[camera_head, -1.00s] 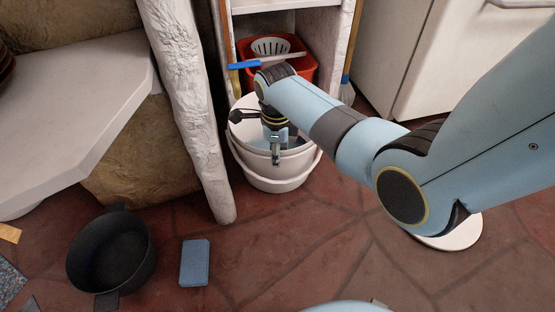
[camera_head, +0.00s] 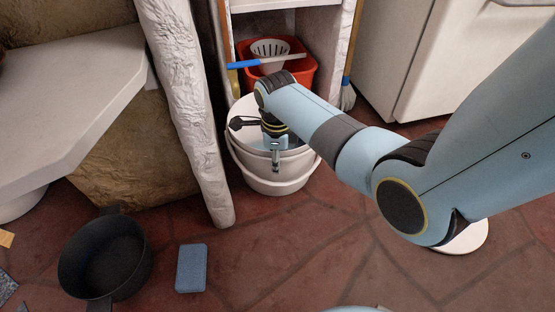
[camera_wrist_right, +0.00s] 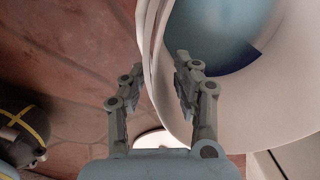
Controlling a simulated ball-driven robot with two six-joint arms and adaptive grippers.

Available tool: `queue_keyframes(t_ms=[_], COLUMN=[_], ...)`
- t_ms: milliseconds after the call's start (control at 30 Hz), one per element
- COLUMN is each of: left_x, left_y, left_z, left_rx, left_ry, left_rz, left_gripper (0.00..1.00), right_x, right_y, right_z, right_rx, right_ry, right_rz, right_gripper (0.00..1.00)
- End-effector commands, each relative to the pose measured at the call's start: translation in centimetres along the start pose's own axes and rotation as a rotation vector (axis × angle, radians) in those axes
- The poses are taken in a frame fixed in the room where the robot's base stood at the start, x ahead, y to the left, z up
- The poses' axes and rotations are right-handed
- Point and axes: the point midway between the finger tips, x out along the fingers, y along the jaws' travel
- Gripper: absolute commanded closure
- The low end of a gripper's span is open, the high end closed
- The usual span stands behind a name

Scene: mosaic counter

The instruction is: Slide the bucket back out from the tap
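A white bucket (camera_head: 272,175) with bluish water inside stands on the floor at the front of a shelf unit. A dark fitting (camera_head: 240,123), perhaps the tap, shows over its left rim, partly hidden by my arm. My right gripper (camera_head: 276,160) points down at the near rim of the bucket. In the right wrist view the gripper (camera_wrist_right: 160,64) has its fingers apart, with the wall of the bucket (camera_wrist_right: 240,120) passing between them. Whether either finger touches the wall is unclear. My left gripper is out of view.
A red basin (camera_head: 306,78) with a white basket stands behind the bucket. A rough white post (camera_head: 205,130) is close on the left. A black pot (camera_head: 105,260) and blue block (camera_head: 192,268) lie on the floor at front left. Floor before the bucket is clear.

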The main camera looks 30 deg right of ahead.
Motion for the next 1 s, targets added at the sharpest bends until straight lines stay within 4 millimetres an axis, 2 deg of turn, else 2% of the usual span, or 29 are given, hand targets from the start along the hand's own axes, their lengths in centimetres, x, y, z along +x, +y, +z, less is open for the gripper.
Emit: queue_keyframes(t_ms=[233, 467, 1000], left_x=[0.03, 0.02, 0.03], left_y=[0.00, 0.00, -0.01], left_z=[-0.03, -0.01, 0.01], left_rx=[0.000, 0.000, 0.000], left_ry=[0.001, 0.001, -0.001], left_rz=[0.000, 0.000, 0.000], left_gripper=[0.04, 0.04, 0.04], right_x=[-0.03, -0.02, 0.01], right_y=[-0.03, -0.02, 0.09], right_z=[0.01, 0.00, -0.05], right_rx=[0.000, 0.000, 0.001], right_ry=[0.000, 0.000, 0.001], right_rz=[-0.001, -0.001, 0.002], right_gripper=[0.71, 1.00, 1.00])
